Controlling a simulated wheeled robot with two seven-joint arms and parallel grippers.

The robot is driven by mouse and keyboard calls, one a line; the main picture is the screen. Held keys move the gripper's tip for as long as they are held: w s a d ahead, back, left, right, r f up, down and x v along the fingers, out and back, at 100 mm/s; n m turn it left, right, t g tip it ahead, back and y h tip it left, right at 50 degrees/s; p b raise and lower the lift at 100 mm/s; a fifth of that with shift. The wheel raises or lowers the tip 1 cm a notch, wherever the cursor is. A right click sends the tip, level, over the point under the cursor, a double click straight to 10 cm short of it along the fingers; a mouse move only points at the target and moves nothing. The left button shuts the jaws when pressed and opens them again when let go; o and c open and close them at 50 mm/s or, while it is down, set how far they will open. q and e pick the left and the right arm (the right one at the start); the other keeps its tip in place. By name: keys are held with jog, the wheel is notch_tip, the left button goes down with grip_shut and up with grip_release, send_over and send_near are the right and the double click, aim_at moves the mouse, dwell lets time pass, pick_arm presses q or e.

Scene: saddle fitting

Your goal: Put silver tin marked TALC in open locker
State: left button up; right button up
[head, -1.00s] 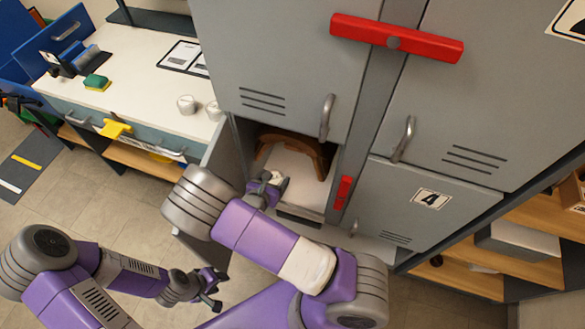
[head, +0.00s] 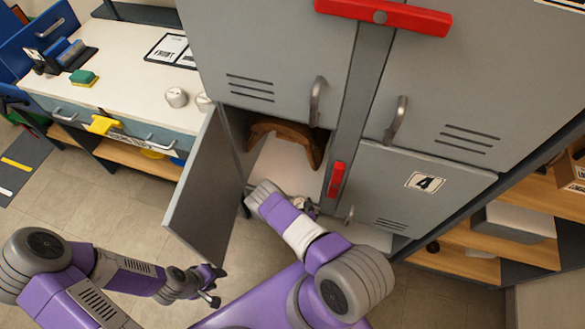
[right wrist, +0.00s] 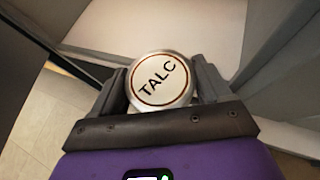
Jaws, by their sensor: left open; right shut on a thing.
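The round silver tin marked TALC (right wrist: 160,82) is between the fingers of my right gripper (right wrist: 161,72), lid facing the wrist camera. In the head view my right gripper (head: 303,206) is partly hidden by its own arm, at the front of the open locker's pale floor (head: 280,172). I cannot tell whether the tin is inside the opening. The open locker's door (head: 205,190) is swung out to the left. A brown curved saddle-like piece (head: 286,133) sits at the back inside. My left gripper (head: 213,287) is open and empty, low in front of the door.
A red latch (head: 337,180) is on the post right of the opening. Closed locker 4 (head: 400,195) stands beside it.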

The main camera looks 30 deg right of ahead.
jog(key=w+d+b, duration=0.1)
jog(key=w+d, duration=0.1)
jog(key=w, duration=0.2)
jog(key=w+d+b, duration=0.1)
jog(key=w, duration=0.3)
jog(key=w+d+b, duration=0.1)
jog(key=w+d, duration=0.1)
jog(key=w, duration=0.2)
jog(key=shift+w+d, duration=0.15)
jog(key=shift+d, duration=0.15)
jog(key=w, duration=0.1)
jog(key=w+d+b, duration=0.1)
jog(key=w+b, duration=0.1)
jog(key=shift+w+d+f, duration=0.1)
jog(key=shift+d+f, duration=0.2)
jog(key=shift+f, duration=0.05)
jog(key=shift+f+b, duration=0.35)
jog(key=shift+b, duration=0.1)
jog(key=shift+f, duration=0.15)
jog(key=o, duration=1.1)
jog(key=shift+a, duration=0.1)
